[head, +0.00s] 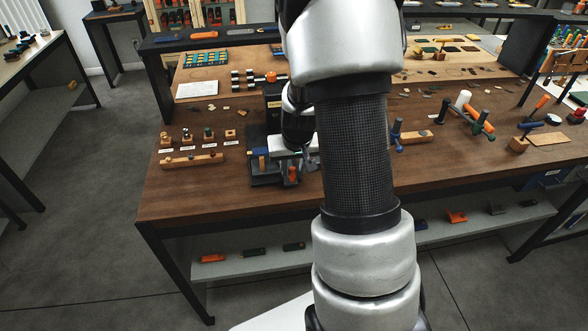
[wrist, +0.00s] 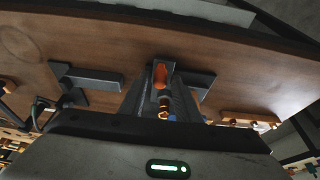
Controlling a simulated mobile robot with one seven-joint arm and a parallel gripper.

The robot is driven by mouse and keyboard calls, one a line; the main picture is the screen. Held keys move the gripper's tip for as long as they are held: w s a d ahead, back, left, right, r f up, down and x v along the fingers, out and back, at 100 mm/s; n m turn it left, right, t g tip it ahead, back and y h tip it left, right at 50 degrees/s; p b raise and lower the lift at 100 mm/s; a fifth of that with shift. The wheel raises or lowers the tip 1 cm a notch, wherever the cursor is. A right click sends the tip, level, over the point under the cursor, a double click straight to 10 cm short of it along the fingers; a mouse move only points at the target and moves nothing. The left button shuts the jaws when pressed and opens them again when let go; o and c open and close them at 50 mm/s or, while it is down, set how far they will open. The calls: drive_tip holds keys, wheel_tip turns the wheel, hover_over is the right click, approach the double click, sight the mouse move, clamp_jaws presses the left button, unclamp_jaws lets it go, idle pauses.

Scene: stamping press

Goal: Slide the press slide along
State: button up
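The stamping press (head: 268,180) stands near the front edge of the wooden bench, left of my arm, with a dark grey base and a blue part on top. An orange knob (head: 292,174) shows at its front right. In the wrist view, the press's dark grey body (wrist: 205,82) carries an orange part (wrist: 160,74) and a small orange-brass piece below it. I cannot tell which part is the slide. My gripper (head: 304,157) is low over the press, partly hidden by my arm.
A labelled row of small blocks (head: 205,135) and a wooden strip (head: 192,161) lie left of the press. Blue-handled and orange-handled tools (head: 470,118) stand at the right. A shelf (head: 270,262) runs below the bench. Bare wood lies in front of the strip.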

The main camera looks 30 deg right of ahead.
drive_tip(key=shift+w+f, duration=0.1)
drive_tip(key=shift+f, duration=0.3)
drive_tip(key=shift+r, duration=0.1)
clamp_jaws()
drive_tip(key=shift+w+d+r, duration=0.1)
drive_tip(key=shift+w+d, duration=0.5)
drive_tip(key=shift+w, duration=1.5)
drive_tip(key=shift+w+d, duration=0.65)
drive_tip(key=shift+w, duration=1.45)
drive_tip(key=shift+w+d+r, duration=0.1)
drive_tip(key=shift+w+d, duration=0.5)
drive_tip(key=shift+w, duration=1.5)
drive_tip(key=shift+c, duration=1.4)
unclamp_jaws()
drive_tip(key=shift+w, duration=0.1)
drive_tip(key=o, duration=0.5)
drive_tip(key=shift+f, duration=0.15)
drive_tip(key=v, duration=1.7)
drive_tip(key=shift+s+r, duration=0.3)
